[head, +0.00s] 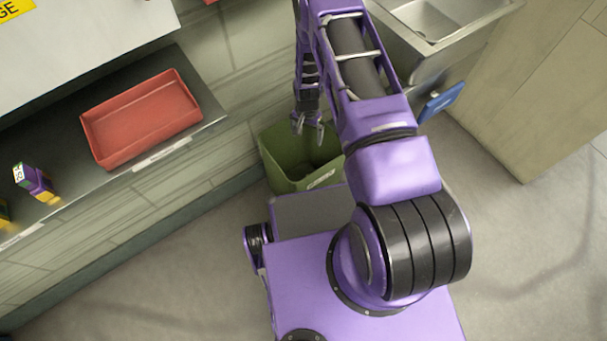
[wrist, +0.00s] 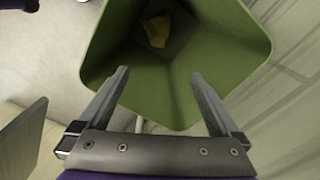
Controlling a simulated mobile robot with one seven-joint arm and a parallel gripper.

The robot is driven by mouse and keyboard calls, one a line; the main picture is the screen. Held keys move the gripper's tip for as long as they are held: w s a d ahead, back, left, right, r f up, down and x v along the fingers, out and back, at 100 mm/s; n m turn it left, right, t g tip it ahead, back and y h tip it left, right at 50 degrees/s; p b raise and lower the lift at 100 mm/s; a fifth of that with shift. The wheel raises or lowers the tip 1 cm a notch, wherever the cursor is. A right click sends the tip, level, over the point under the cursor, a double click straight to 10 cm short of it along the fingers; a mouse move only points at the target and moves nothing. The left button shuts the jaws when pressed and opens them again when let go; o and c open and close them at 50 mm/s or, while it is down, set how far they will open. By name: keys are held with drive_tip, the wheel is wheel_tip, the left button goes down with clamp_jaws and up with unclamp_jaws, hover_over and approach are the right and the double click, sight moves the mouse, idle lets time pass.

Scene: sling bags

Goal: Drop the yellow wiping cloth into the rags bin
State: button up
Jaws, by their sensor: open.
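The green rags bin (head: 283,171) stands on the floor against the counter front, and it also shows in the wrist view (wrist: 235,45). The yellow wiping cloth (wrist: 157,30) lies crumpled at the bottom of the bin in the wrist view. In the head view the cloth is hidden by the bin wall and my arm. My gripper (wrist: 160,92) is open, with nothing between its fingers. It points down above the bin opening, and in the head view its fingertips (head: 308,130) show over the bin.
A red tray (head: 143,120) lies on the counter shelf at left, with a small purple and yellow item (head: 36,183) near it. A metal sink (head: 425,22) stands behind my arm, with a blue object (head: 441,102) below it. Floor is clear at right.

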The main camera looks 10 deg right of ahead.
drive_tip(key=shift+r, duration=0.1)
wheel_tip(320, 180, up, 5)
drive_tip(key=p, duration=0.3)
drive_tip(key=shift+r, duration=0.15)
idle(0.4)
wheel_tip(320, 180, up, 17)
drive_tip(key=p, duration=0.2)
drive_tip(key=shift+r, duration=0.2)
idle(0.4)
